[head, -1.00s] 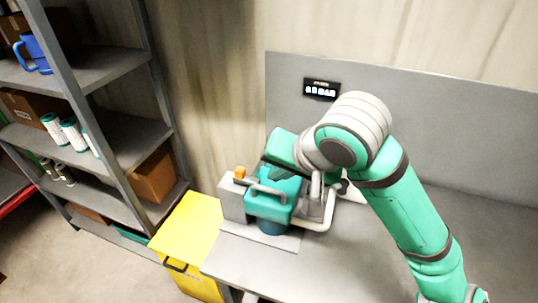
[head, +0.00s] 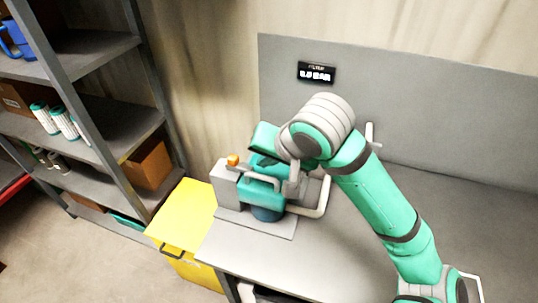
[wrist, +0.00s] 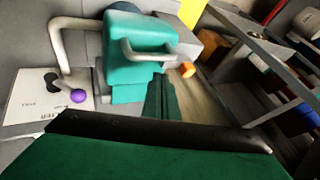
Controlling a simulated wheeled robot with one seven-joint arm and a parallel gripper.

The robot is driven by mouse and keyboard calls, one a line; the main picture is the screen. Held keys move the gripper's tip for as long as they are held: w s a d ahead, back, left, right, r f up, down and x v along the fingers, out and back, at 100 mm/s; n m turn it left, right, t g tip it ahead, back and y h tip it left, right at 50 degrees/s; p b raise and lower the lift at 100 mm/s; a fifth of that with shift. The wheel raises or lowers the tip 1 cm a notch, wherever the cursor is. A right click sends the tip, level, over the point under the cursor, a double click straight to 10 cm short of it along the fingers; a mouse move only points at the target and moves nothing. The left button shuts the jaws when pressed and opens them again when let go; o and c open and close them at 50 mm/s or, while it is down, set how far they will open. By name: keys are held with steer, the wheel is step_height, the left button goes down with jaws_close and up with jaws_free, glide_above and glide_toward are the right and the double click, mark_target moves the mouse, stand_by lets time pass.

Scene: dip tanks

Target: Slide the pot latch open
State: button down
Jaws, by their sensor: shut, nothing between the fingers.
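The teal pot lid (head: 262,192) with its grey bar handle sits on the bench beside a grey block. An orange knob (head: 233,160), perhaps the latch, is on top of that block. In the wrist view the lid (wrist: 138,55) is just beyond my fingers, with the orange knob (wrist: 187,70) to their upper right. My gripper (wrist: 158,82) shows as dark green fingers, shut and empty, pointing at the area by the lid's edge. I cannot tell whether they touch anything. In the head view my arm hides the fingertips.
A purple-tipped lever (wrist: 78,96) stands on a white plate beside the pot, near a bent grey pipe (wrist: 62,45). A display (head: 316,73) hangs on the back panel. A yellow bin (head: 185,222) and loaded shelves are at left. The bench front is clear.

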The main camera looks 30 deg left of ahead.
mark_target(246, 169)
steer(key=x, duration=0.3)
steer(key=shift+a+f, duration=0.1)
steer(key=shift+f, duration=0.05)
steer(key=a, duration=0.3)
steer(key=shift+s+a+f, duration=0.2)
steer(key=shift+a, duration=0.1)
steer(key=shift+s+a, duration=0.2)
steer(key=shift+w+a, duration=0.1)
